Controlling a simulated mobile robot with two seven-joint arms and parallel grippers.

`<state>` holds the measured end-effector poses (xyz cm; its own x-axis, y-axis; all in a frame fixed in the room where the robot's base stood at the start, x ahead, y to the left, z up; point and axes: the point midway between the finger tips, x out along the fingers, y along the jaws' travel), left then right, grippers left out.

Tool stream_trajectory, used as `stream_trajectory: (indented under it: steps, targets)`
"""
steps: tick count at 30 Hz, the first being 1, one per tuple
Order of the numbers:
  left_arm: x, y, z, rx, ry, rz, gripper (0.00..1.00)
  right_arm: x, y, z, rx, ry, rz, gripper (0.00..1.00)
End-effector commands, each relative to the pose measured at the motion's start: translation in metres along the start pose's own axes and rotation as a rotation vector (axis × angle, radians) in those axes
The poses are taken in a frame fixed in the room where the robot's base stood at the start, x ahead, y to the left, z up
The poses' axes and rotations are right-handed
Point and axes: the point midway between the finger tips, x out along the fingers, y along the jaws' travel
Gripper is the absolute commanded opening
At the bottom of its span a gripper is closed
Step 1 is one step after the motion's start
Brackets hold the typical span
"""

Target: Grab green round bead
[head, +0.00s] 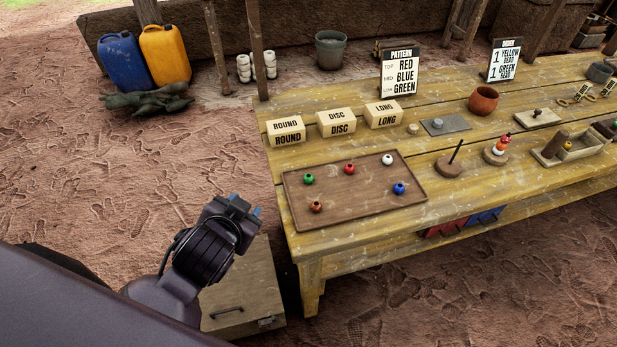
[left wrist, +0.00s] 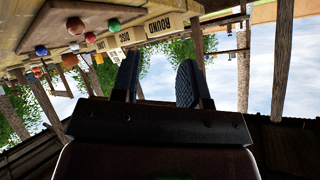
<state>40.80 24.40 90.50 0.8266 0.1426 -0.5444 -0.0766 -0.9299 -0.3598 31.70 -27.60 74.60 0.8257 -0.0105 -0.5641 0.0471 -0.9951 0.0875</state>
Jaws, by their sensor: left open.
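The green round bead (head: 309,179) lies on the brown tray (head: 331,201) near its back left corner. It also shows in the left wrist view (left wrist: 113,24) at the upper left. A red bead (head: 350,169), a white bead (head: 387,160), a blue bead (head: 399,188) and an orange-brown bead (head: 316,207) lie apart on the same tray. My left gripper (head: 245,203) is left of the table's edge, apart from the tray and beads. In the left wrist view its fingers (left wrist: 158,76) are spread with nothing between them. My right gripper is out of view.
The wooden table (head: 440,146) has blocks labelled ROUND (head: 286,130), DISC (head: 336,122) and LONG (head: 383,115) behind the tray. A peg on a round base (head: 450,167) stands right of it. A wooden box (head: 243,290) sits on the ground below my left gripper.

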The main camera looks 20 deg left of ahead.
Motion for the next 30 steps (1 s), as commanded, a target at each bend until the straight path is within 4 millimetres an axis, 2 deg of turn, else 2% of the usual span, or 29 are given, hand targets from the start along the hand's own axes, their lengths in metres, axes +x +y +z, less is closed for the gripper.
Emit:
stream_trajectory:
  steps: [1,6,12,15,18,22,26,30]
  targets:
    - [0.005,0.002,-0.023,0.035,0.086,-0.013,0.41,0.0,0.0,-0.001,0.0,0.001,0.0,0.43]
    - [0.01,0.018,-0.102,0.176,0.426,-0.04,0.41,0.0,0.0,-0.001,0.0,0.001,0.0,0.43]
    - [-0.004,0.054,-0.177,0.376,0.815,-0.018,0.41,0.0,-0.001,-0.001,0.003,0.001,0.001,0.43]
    - [-0.017,0.077,-0.204,0.493,0.998,0.014,0.41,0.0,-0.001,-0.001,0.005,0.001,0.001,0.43]
    - [-0.03,0.103,-0.223,0.624,1.173,0.06,0.41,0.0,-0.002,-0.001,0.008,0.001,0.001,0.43]
    - [-0.045,0.136,-0.234,0.816,1.376,0.14,0.41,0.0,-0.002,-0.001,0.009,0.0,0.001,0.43]
    - [-0.054,0.166,-0.231,1.039,1.545,0.241,0.41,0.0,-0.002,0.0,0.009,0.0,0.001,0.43]
    - [-0.053,0.19,-0.215,1.308,1.673,0.373,0.41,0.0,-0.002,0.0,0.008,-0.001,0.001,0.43]
